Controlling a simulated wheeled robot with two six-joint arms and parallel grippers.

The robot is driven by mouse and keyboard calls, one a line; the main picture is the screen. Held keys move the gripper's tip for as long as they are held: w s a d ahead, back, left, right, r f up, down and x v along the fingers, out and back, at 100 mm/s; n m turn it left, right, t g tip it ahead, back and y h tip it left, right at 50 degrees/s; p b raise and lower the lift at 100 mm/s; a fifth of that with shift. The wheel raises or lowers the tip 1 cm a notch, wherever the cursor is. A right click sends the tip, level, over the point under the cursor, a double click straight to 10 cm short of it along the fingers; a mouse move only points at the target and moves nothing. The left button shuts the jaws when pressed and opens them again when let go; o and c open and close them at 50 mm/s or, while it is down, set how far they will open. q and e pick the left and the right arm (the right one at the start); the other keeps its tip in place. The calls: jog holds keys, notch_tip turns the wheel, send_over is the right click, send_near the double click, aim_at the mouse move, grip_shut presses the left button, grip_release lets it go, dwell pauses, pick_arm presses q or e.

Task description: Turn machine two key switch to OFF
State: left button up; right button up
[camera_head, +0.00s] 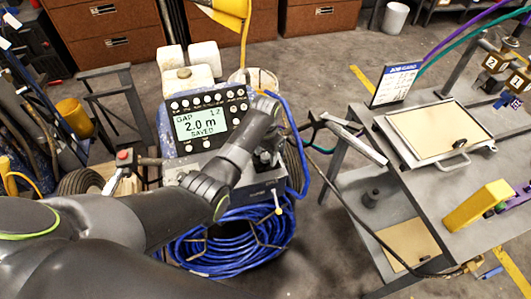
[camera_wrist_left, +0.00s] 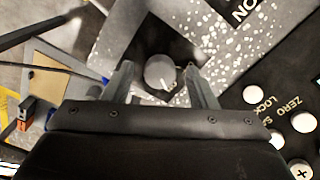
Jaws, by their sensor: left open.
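The line striper machine (camera_head: 165,145) stands at the centre of the head view, with a display (camera_head: 200,124) reading "GAP 2.0 m SAVED". My left arm reaches over it, and its gripper (camera_head: 266,158) points down at the grey control box (camera_head: 248,190) right of the display. In the left wrist view, a round grey switch knob (camera_wrist_left: 158,70) with a white mark sits on a dark plate. My open left gripper (camera_wrist_left: 158,84) has one finger on each side of it in the picture; contact cannot be told. An "ON" label (camera_wrist_left: 243,12) is partly visible. My right gripper is out of view.
A coiled blue hose (camera_head: 235,240) hangs below the box. White jugs (camera_head: 188,78) stand behind the display.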

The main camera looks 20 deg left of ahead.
pick_arm(q)
jog(key=c, duration=1)
jog(key=shift+o, duration=0.2)
